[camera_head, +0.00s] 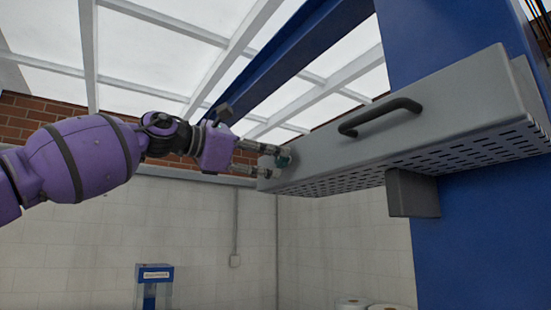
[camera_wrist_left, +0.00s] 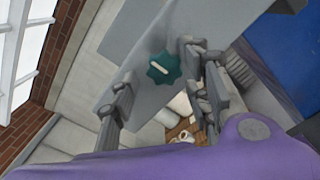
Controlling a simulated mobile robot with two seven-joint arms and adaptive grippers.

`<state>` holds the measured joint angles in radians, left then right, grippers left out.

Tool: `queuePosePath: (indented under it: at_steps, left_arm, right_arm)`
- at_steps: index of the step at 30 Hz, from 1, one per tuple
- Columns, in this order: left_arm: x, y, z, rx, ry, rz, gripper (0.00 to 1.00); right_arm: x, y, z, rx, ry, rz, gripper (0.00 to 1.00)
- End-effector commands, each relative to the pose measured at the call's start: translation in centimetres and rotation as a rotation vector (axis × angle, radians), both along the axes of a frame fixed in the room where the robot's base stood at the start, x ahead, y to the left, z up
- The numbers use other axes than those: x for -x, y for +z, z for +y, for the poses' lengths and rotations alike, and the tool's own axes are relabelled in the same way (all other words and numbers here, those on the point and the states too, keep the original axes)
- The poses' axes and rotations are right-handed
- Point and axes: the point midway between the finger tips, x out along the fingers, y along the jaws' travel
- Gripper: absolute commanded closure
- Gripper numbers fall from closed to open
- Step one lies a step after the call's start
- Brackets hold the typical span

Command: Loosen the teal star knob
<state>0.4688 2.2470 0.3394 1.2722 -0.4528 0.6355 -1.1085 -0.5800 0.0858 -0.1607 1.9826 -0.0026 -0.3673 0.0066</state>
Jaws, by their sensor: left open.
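The teal star knob (camera_wrist_left: 164,69) has a pale bar across its face and sits on the end of a grey housing (camera_wrist_left: 135,38). In the head view the knob (camera_head: 283,160) shows only in part, at the left end of the grey housing (camera_head: 420,118), behind my fingers. My left gripper (camera_head: 262,160) reaches it from the left. In the left wrist view the open fingers (camera_wrist_left: 158,88) stand on either side of the knob, with a gap to each side. Whether a fingertip touches it, I cannot tell. My right gripper is in neither view.
The housing has a black handle (camera_head: 380,116) on its front and a slotted underside. A blue post (camera_head: 460,230) stands behind it, with a grey block (camera_head: 412,193) below. A blue stand (camera_head: 155,273) and white rolls (camera_head: 390,307) are lower down. Space left of the housing is open.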

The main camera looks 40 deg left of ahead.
Motion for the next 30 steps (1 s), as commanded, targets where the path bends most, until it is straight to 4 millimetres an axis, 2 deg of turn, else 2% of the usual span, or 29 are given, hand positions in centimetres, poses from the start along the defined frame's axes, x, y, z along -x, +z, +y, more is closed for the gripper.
queuePosePath:
  at_steps: [7, 19, 28, 30]
  left_arm:
    - [-1.8, -0.1, -0.6, 0.001, 0.002, 0.002, 0.56]
    - [-2.1, 0.1, -0.9, 0.001, 0.0, -0.001, 0.56]
    - [-2.1, 0.1, -0.8, 0.002, 0.001, -0.003, 0.95]
    - [-2.1, 0.2, -0.8, 0.002, 0.002, -0.003, 0.98]
  right_arm:
    - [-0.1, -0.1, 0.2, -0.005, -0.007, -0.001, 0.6]
    - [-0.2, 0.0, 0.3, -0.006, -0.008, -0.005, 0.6]
    - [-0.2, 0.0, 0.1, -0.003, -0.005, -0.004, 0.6]
    - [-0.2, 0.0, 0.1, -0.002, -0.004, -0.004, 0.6]
